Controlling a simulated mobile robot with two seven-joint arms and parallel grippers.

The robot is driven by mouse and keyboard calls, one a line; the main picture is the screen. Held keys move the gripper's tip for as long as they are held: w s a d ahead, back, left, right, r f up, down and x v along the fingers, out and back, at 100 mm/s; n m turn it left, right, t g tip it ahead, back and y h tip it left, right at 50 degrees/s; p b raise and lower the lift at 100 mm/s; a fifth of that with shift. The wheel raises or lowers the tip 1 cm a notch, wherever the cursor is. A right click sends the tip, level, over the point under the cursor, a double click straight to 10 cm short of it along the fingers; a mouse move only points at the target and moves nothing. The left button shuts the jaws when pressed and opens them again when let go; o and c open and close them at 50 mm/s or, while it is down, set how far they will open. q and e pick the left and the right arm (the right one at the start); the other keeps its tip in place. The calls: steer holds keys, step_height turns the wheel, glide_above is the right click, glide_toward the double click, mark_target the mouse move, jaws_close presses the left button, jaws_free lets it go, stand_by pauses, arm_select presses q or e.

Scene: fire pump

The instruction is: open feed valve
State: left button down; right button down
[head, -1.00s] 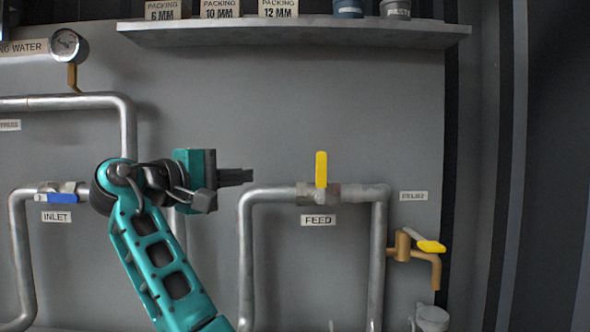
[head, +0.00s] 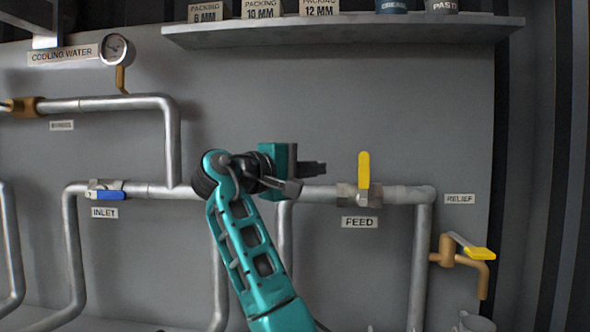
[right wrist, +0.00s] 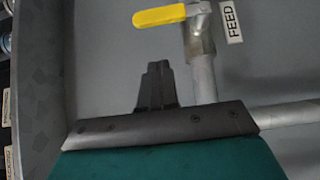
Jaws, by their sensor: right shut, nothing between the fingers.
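The feed valve's yellow lever (head: 364,170) stands upright above its grey valve body (head: 352,193), across the horizontal pipe. The FEED label (head: 360,222) is just below. My right gripper (head: 318,168) is left of the lever in the head view, pointing right, shut and empty, with a gap between its fingertips and the lever. In the right wrist view the shut fingers (right wrist: 155,72) point up toward the yellow lever (right wrist: 159,16), apart from it. The valve body (right wrist: 200,35) and FEED label (right wrist: 232,20) show there too. My left gripper is not in view.
The inlet valve with a blue lever (head: 108,195) is at left. The relief tap with a yellow handle (head: 478,252) is low at right. A shelf (head: 340,33) with packing boxes and tins runs above. A pressure gauge (head: 115,48) is at upper left. Pipes run along the wall.

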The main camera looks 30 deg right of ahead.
mark_target(364, 179)
steer(key=s+d, duration=0.2)
steer(key=d, duration=0.3)
steer(key=shift+s+d, duration=0.2)
steer(key=shift+d, duration=0.2)
steer(key=shift+d, duration=0.1)
